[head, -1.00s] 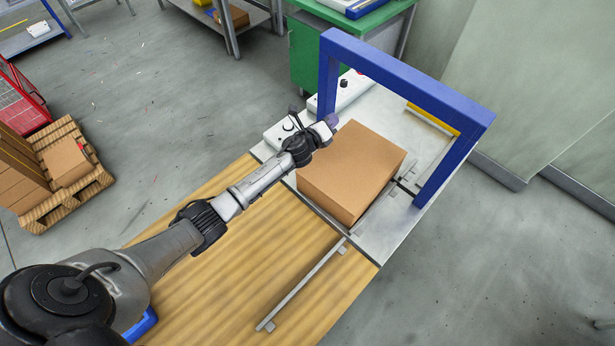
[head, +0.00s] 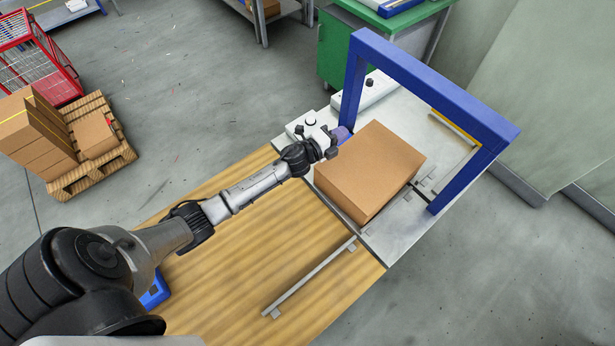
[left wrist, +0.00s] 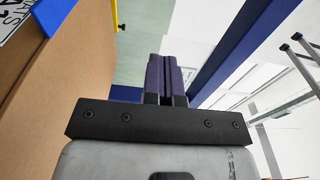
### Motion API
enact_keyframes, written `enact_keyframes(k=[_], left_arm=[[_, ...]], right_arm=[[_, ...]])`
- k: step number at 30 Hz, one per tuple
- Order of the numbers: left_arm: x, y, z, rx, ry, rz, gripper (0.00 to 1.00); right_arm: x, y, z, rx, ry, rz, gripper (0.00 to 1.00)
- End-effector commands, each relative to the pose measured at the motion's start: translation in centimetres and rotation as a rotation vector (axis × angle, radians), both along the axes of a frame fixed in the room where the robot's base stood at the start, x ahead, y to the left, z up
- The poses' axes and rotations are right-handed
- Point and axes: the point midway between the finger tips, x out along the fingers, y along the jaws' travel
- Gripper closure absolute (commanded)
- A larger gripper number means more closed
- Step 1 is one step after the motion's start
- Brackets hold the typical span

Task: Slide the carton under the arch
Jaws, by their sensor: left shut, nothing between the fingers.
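The brown carton (head: 368,170) sits on the light metal plate (head: 395,235), at the blue arch (head: 440,90). Its far end is close to the opening between the posts; I cannot tell whether any of it lies under the beam. My left gripper (head: 343,134) is shut and empty beside the carton's left side, near the left post. In the left wrist view the shut purple fingers (left wrist: 167,76) point ahead, with the carton wall (left wrist: 65,85) at left and a blue arch part (left wrist: 240,50) at right. Contact with the carton is unclear. My right gripper is out of view.
A guide rail (head: 310,278) runs along the wooden tabletop (head: 225,270) towards the plate. Control boxes (head: 372,88) stand behind the left post. A yellow bar (head: 455,128) lies beyond the arch. A pallet of boxes (head: 90,165) stands on the floor at left.

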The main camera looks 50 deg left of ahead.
Motion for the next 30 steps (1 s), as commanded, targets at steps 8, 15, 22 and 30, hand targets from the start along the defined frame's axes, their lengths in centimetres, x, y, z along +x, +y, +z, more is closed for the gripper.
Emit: enact_keyframes(k=[8,15,22,30], left_arm=[[-6.0,0.7,0.1,0.0,0.003,0.0,1.0],[-11.0,1.3,0.0,-0.001,0.003,0.0,1.0],[-13.1,1.6,-3.0,-0.004,0.001,0.004,1.0],[-13.0,1.6,-8.6,-0.003,0.001,0.003,1.0]], right_arm=[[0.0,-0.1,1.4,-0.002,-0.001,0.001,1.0],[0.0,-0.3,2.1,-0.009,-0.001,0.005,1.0],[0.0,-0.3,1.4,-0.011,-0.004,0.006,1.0],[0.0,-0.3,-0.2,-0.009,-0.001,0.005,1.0]])
